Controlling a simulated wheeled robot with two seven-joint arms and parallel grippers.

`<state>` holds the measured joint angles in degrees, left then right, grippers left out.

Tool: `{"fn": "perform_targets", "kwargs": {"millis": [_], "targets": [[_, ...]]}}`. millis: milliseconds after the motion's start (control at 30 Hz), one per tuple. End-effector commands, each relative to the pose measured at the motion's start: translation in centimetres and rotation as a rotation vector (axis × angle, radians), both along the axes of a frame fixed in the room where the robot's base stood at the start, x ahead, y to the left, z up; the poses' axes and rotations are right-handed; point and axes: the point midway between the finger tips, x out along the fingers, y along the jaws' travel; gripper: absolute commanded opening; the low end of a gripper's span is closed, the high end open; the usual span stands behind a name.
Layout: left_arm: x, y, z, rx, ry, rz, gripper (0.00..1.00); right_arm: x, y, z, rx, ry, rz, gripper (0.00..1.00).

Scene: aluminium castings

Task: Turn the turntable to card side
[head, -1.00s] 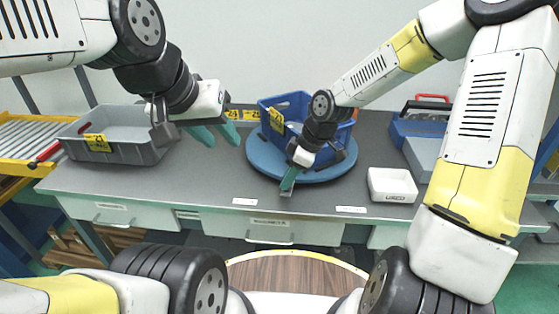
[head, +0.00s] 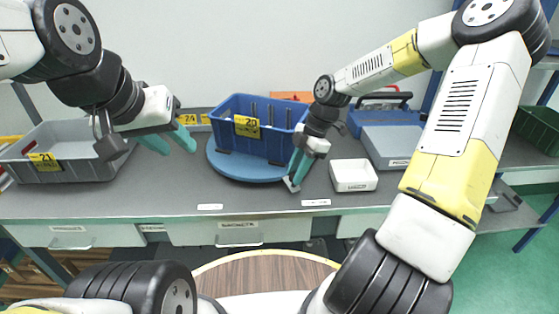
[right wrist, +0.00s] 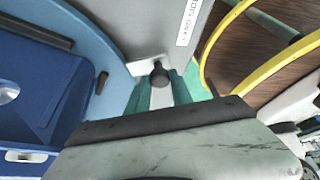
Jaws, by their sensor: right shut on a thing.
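The blue round turntable (head: 230,168) lies on the grey bench and carries a blue crate (head: 275,147) with several upright dividers. A yellow card (head: 246,127) is on the crate's long side, which faces me, slightly left of its middle. My right gripper (head: 294,178) is at the turntable's front right edge. In the right wrist view its green fingers are shut on a black knob (right wrist: 159,74), the turntable's handle, on a pale tab. The turntable's rim (right wrist: 107,42) shows beside it. My left gripper (head: 168,141) is open and empty, left of the turntable, above the bench.
A grey bin (head: 75,170) with a yellow card stands at the left. A small white tray (head: 353,176) is close to the right of my right gripper. A blue toolbox (head: 388,120) stands behind it. The front strip of the bench (head: 150,195) is clear.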

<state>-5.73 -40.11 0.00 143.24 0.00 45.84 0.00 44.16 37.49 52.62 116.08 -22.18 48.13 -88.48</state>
Motion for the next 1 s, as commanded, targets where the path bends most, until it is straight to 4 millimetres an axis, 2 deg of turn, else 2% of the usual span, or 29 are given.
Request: {"fn": "perform_targets", "kwargs": {"millis": [500,1000], "targets": [[0.0,0.0,0.0,0.0,0.0,0.0,0.36,3.1,-5.8,0.0,0.0,-0.001,0.252,0.0],[0.0,0.0,0.0,0.0,0.0,0.0,0.36,5.6,-8.8,-0.1,-0.001,0.0,0.41,0.0]]}}
